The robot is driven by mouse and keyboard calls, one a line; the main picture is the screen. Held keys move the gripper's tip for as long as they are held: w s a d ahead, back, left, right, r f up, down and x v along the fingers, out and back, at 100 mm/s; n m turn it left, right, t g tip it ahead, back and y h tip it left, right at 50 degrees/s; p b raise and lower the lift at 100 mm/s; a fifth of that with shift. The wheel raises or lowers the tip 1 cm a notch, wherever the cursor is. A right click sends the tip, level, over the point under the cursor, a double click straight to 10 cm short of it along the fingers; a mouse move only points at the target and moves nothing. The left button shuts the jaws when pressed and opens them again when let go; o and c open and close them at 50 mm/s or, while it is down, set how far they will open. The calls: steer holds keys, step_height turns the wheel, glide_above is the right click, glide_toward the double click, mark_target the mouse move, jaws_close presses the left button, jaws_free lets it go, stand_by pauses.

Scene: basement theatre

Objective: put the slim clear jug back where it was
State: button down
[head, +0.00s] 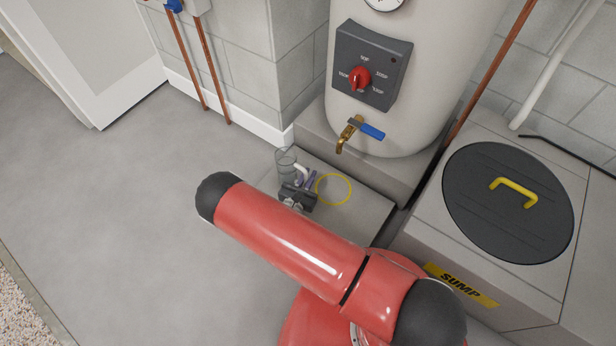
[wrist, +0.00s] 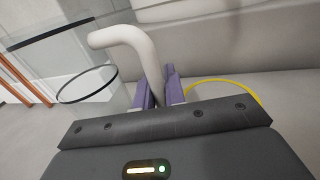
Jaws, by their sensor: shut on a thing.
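The slim clear jug (head: 285,163) is see-through with a pale handle. In the head view it is just left of the yellow ring (head: 333,188) marked on the low grey step. My gripper (head: 304,180) is shut on the jug's handle. In the wrist view the pale curved handle (wrist: 122,38) runs down between the purple fingers of my gripper (wrist: 160,92), and the clear body with a dark ring line (wrist: 88,84) is at the left. The yellow ring (wrist: 226,84) shows behind the right finger. I cannot tell whether the jug's base touches the step.
A boiler tank stands behind, with a brass tap (head: 348,134) and blue lever above the step. A sump box with a round dark lid (head: 508,203) is at the right. Copper pipes (head: 190,80) run down the wall at the left. The floor at left is clear.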

steer(key=shift+f, duration=0.2)
steer(key=c, duration=1.5)
jaws_free()
steer(key=shift+r, duration=0.1)
steer(key=shift+o, duration=0.2)
steer(key=shift+r, duration=0.15)
steer(key=shift+s+a, duration=0.15)
steer(key=shift+s, duration=0.1)
steer(key=v, duration=1.1)
steer(key=shift+s+p, duration=0.2)
steer(key=shift+p, duration=0.15)
